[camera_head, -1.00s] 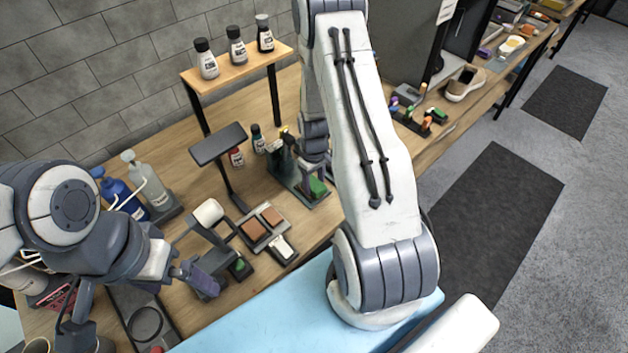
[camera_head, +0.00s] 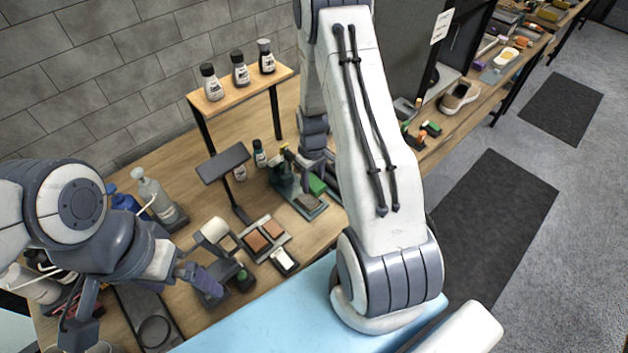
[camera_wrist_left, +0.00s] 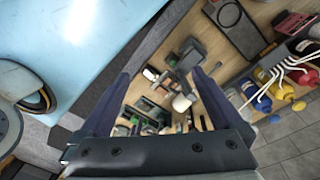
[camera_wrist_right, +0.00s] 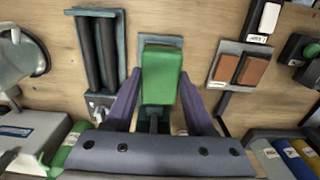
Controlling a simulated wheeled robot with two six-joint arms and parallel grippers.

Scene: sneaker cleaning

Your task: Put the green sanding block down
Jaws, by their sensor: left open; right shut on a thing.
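The green sanding block (camera_head: 317,185) is between the fingers of my right gripper (camera_head: 318,174), at the tray in the middle of the bench. In the right wrist view the green block (camera_wrist_right: 160,80) lies between both fingers, which are shut on it. Its far end is by a teal-edged holder (camera_wrist_right: 163,41); whether it touches the holder or hangs just above it I cannot tell. My left gripper (camera_head: 208,282) is open and empty over the front left of the bench. The left wrist view shows its fingers (camera_wrist_left: 160,76) wide apart.
A holder with dark rollers (camera_wrist_right: 99,50) is left of the block in the right wrist view, and a tray with brown pads (camera_wrist_right: 240,68) is right. A raised shelf (camera_head: 240,92) with bottles and a black stand (camera_head: 222,163) rise nearby. A blue mat (camera_head: 265,325) covers the front.

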